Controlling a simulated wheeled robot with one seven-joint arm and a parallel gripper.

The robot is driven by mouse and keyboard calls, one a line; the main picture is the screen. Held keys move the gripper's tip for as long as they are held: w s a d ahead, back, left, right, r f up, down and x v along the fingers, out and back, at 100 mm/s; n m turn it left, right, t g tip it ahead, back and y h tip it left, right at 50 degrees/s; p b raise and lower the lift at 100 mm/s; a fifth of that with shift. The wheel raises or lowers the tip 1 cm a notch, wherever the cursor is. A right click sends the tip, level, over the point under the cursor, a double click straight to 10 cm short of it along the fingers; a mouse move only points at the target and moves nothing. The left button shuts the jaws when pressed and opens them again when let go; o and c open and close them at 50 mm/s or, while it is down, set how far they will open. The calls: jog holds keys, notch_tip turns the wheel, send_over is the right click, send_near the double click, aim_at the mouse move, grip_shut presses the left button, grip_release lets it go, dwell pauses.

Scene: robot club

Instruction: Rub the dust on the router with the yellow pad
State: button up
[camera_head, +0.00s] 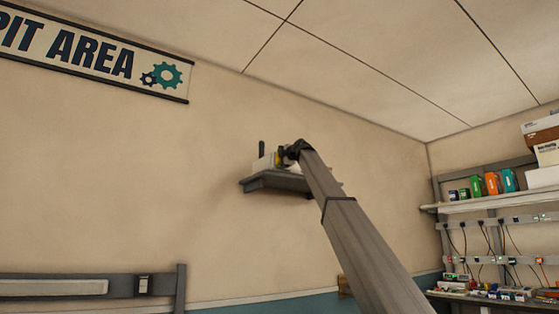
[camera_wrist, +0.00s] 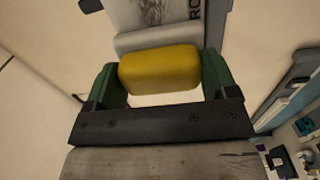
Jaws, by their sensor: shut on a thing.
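The yellow pad (camera_wrist: 160,70) is held between the green fingers of my gripper (camera_wrist: 162,82) in the wrist view. The white router (camera_wrist: 130,15) is just beyond the pad at the top of that view, with grey dust smudges (camera_wrist: 160,10) on its face and part of some dark lettering at its right. I cannot tell whether the pad touches the router. In the head view the router (camera_head: 264,163) stands on a grey wall shelf (camera_head: 262,184), with a dark antenna upright. My gripper (camera_head: 291,153) is at its right side, and my arm hides part of the shelf.
A rack shelf (camera_head: 480,205) at the right holds several coloured mugs or cans and boxes, with cables and small devices below. A grey-framed board (camera_head: 70,287) is at the lower left. The wall around the small shelf is clear.

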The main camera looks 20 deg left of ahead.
jog(key=shift+w+d, duration=3.1)
jog(key=shift+w, duration=0.6)
jog(key=shift+s+a, duration=1.75)
jog(key=shift+s, duration=0.3)
jog(key=shift+s+a, duration=1.75)
jog(key=shift+s, duration=0.3)
jog(key=shift+d, duration=0.1)
jog(key=shift+v, duration=3)
jog(key=v, duration=0.3)
